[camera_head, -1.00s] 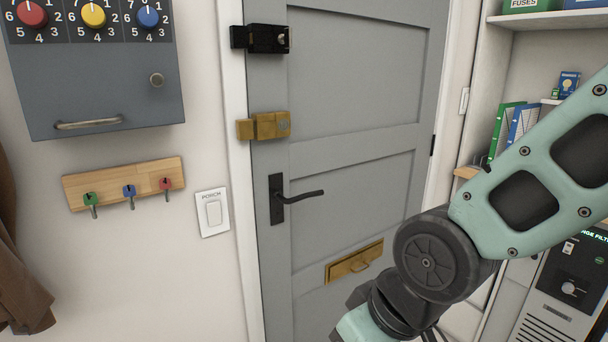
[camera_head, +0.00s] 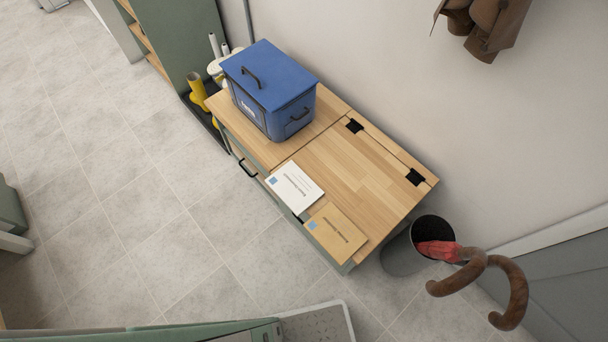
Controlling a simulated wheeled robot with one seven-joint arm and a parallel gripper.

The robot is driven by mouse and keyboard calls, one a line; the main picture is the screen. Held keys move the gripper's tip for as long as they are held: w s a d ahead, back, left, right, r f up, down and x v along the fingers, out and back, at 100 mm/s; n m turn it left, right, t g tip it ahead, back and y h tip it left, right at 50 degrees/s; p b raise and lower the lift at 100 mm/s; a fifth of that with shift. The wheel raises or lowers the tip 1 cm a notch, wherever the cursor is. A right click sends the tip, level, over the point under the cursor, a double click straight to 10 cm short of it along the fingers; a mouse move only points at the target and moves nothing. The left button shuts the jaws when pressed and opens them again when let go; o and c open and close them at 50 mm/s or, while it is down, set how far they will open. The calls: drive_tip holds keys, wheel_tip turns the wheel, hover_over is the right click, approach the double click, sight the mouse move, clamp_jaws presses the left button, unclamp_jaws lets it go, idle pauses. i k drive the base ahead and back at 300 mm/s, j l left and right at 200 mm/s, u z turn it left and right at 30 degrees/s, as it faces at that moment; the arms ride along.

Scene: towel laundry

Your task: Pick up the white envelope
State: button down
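The white envelope (camera_head: 293,187) lies flat on the wooden top of a cabinet (camera_head: 369,182), near its front edge. It has a small blue stamp and dark print. A brown envelope (camera_head: 336,231), also with a blue stamp, lies just to the right and nearer, apart from the white one. My gripper is not in view, so whether it is open or shut does not show.
A blue lidded box (camera_head: 268,90) stands behind and left of the white envelope. A grey bin (camera_head: 405,252) with a brown-handled umbrella (camera_head: 478,279) stands right of the cabinet. The tiled floor (camera_head: 130,220) in front is mostly clear.

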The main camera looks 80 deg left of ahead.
sight(291, 184)
drive_tip(key=u, duration=2.4)
